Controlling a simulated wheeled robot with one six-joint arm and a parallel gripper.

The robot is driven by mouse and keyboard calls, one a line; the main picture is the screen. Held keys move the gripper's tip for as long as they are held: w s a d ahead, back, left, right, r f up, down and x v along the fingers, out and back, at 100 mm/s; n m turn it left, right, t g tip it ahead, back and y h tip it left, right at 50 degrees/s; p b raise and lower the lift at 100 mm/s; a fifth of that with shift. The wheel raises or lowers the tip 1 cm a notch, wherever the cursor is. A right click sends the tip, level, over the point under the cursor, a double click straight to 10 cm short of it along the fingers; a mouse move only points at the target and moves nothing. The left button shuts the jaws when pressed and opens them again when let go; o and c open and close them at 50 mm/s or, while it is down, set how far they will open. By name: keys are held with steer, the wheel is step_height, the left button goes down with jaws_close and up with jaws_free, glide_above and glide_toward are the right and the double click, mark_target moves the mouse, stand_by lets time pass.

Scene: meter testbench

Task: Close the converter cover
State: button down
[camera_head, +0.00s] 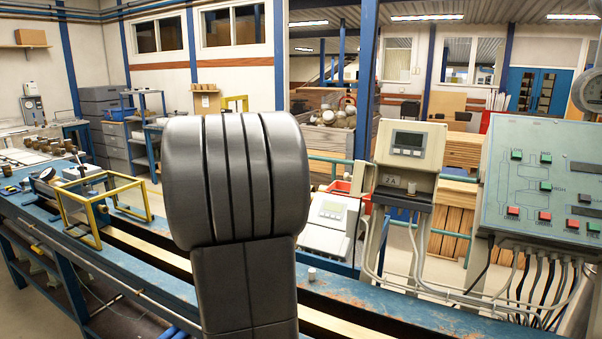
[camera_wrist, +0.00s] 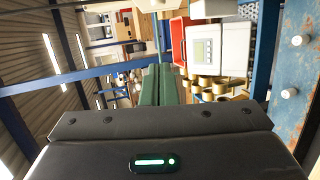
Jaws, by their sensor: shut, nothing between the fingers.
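A white box with a small display (camera_head: 328,225), which may be the converter, sits just behind the blue bench, partly hidden by my arm. It also shows in the wrist view (camera_wrist: 228,52), upper right. A second grey box with a display (camera_head: 408,146) is mounted on a post above it and to the right. I cannot tell which one is the converter or how its cover stands. My gripper (camera_wrist: 163,70) is shut and empty, its dark green fingers together, apart from the white box and to its left in the wrist view. My arm hides it in the head view.
The blue bench (camera_head: 400,308) runs across the front; small white knobs (camera_wrist: 289,93) stand on it. A sloped control panel (camera_head: 541,200) with buttons and hanging cables stands right. A yellow frame (camera_head: 84,224) stands on the bench at left. A red crate (camera_head: 340,187) is behind the white box.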

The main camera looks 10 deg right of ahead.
steer(key=w+d+f+p, duration=0.3)
steer(key=d, duration=0.6)
steer(key=shift+w+d, duration=0.15)
steer(key=shift+d, duration=0.25)
steer(key=shift+f, duration=0.15)
